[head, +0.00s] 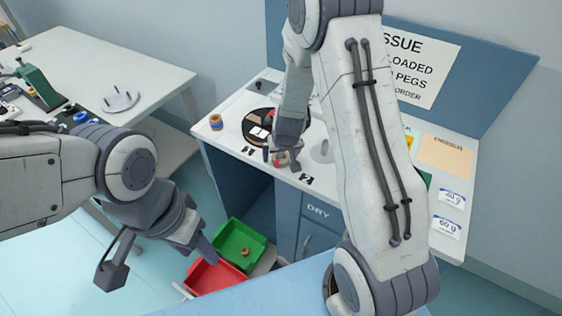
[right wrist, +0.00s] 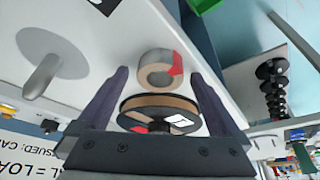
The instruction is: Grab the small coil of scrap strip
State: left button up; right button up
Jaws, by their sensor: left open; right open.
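A small tan coil with a red patch (right wrist: 158,72) rests on the white bench top, between and just beyond the fingertips of my right gripper (right wrist: 152,66). In the head view this coil (head: 281,160) is partly covered by my right gripper (head: 284,150), which is open and low over the bench. I see no finger contact. Another small brown coil (head: 244,252) lies in the green bin (head: 229,235). I cannot tell by looks alone which is scrap strip.
A black reel with a brown winding (head: 256,127) lies beside the right gripper. A peg on a grey disc (right wrist: 48,70) is nearby. A red bin (head: 213,277) adjoins the green one. A second table (head: 105,60) stands left.

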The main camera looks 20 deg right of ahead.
jog(key=c, duration=1.5)
jog(key=shift+o, duration=0.2)
jog(key=shift+r, duration=0.1)
